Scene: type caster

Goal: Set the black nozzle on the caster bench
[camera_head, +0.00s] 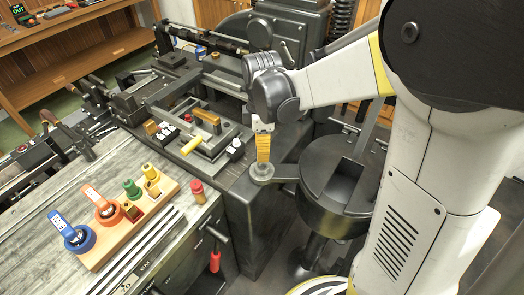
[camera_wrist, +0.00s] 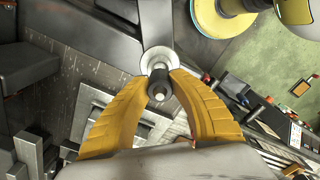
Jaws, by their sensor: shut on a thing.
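My gripper (camera_head: 263,160) points down with its yellow fingers, over a round grey disc (camera_head: 262,174) on a short dark arm of the machine. In the wrist view my gripper (camera_wrist: 160,88) has its fingertips on both sides of the black nozzle (camera_wrist: 158,84), a dark short cylinder with a hole in its end. The nozzle is in line with the disc's pale ring (camera_wrist: 160,58); I cannot tell whether they touch. In the head view the nozzle is hidden or too small to make out. A grey, worn bench top (camera_head: 45,205) lies at the left.
A wooden tray (camera_head: 125,228) with blue, orange, green and yellow items stands on the bench, a small red-capped item (camera_head: 198,190) beside it. The dark casting machine (camera_head: 195,125) fills the back. A round dark pot (camera_head: 340,188) stands close right of my gripper.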

